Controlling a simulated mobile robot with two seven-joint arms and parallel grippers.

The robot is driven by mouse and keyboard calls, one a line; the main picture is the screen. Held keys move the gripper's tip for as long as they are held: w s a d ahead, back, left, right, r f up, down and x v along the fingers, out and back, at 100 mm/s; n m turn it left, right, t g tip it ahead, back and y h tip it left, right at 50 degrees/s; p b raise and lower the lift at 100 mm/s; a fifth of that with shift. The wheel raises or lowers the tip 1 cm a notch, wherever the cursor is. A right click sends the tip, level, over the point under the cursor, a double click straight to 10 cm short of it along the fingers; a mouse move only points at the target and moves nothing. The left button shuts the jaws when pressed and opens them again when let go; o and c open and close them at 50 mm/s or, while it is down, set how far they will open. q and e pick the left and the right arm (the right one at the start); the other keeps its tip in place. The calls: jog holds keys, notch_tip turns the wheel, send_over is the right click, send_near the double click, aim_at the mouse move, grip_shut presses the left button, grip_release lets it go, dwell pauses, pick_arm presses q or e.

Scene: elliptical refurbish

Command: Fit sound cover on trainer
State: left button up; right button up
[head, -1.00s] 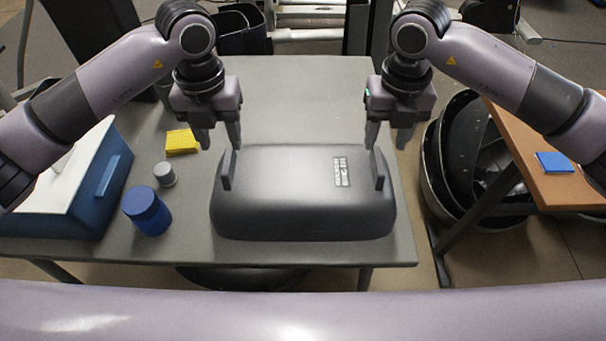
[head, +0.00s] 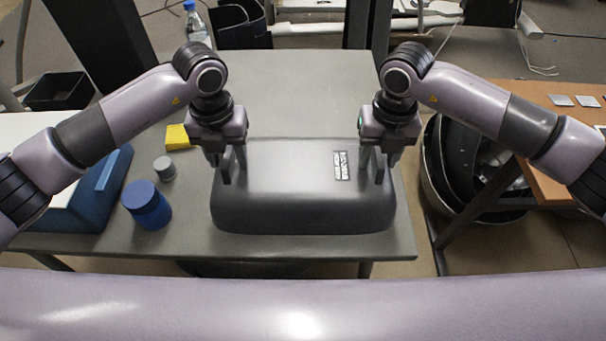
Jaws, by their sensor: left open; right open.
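A dark grey cover (head: 300,205) with rounded edges rests on the grey table in the head view. It has a small printed label and two upright side tabs, a left tab (head: 229,168) and a right tab (head: 377,168). My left gripper (head: 230,162) is open at the left tab, with its fingers around or beside it. My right gripper (head: 376,162) is open at the right tab in the same way. I cannot tell whether the fingers touch the tabs. I cannot make out a separate trainer; anything under the cover is hidden.
On the grey table (head: 300,85), a blue jar (head: 147,207), a small grey cylinder (head: 164,169) and a yellow block (head: 178,137) stand left of the cover. A blue case (head: 95,195) lies further left. The table behind the cover is clear. A wooden table (head: 545,95) stands at right.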

pick_arm(q)
grip_shut()
pick_arm(e)
grip_shut()
pick_arm(q)
jog(key=shift+r, duration=0.1)
pick_arm(e)
jog(key=shift+r, duration=0.1)
